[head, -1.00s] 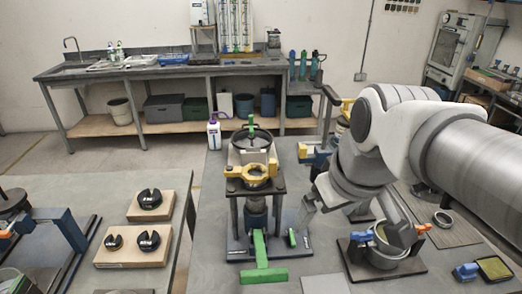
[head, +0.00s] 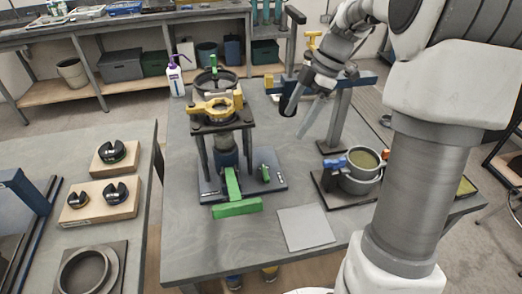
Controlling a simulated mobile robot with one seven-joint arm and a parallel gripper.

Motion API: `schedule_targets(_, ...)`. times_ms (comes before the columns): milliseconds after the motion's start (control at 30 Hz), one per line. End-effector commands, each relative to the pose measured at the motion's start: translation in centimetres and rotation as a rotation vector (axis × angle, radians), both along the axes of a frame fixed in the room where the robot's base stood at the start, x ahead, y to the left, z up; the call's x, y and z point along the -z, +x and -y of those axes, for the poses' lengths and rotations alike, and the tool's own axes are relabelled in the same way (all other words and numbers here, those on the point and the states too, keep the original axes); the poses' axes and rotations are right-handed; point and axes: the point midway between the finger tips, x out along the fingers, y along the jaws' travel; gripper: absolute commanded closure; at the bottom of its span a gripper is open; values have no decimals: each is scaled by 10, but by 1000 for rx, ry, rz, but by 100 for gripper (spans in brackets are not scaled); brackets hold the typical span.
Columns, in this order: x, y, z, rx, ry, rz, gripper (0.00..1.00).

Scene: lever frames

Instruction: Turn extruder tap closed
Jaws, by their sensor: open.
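The extruder (head: 222,140) is a dark framed stand on the grey table, with a yellow clamp ring (head: 216,107) at its upper plate. A large green T-shaped handle (head: 236,208) lies low at its front. A smaller green lever (head: 265,173) stands on the right of its base plate, and a green knob (head: 213,61) is on top. I cannot tell which green part is the tap. My gripper (head: 298,120) is open and empty, pointing down to the right of the extruder and apart from it.
A pot with blue and orange clamps (head: 361,173) stands right of the extruder, beside a blue-beamed stand (head: 338,115). A flat grey plate (head: 305,228) lies in front. Wooden blocks with slotted weights (head: 100,202) sit on the left table. A purple-topped bottle (head: 175,75) stands behind.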

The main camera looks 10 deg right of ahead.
Motion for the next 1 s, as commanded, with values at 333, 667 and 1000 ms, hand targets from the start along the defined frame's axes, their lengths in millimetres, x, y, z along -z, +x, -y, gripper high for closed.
schedule_targets(333, 43, 1, -16, -16, 7, -1, 0)
schedule_targets(667, 110, 1, -44, -15, 6, -1, 0)
schedule_targets(1000, 156, 2, -63, -13, 5, 1, 0)
